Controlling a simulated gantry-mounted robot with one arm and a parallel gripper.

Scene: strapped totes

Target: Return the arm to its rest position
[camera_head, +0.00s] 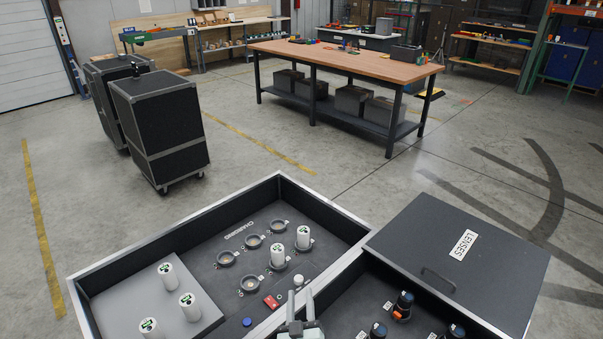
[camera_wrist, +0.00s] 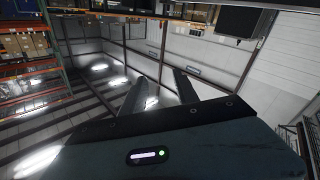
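My gripper (camera_head: 300,293) shows at the bottom centre of the head view, in front of the wall between two open compartments. Its two fingers point up and stand apart with nothing between them. In the wrist view, my gripper (camera_wrist: 163,75) shows the same spread fingers against the ceiling and far walls, with no object near them. Most of my arm is outside the head view.
A black tote (camera_head: 190,237) holds several white cylinders and ring holders. The right compartment holds several black lenses (camera_head: 403,305) beside a lid marked LENSES (camera_head: 440,240). A workbench (camera_head: 350,62) and black wheeled cases (camera_head: 160,120) stand beyond, with clear floor between.

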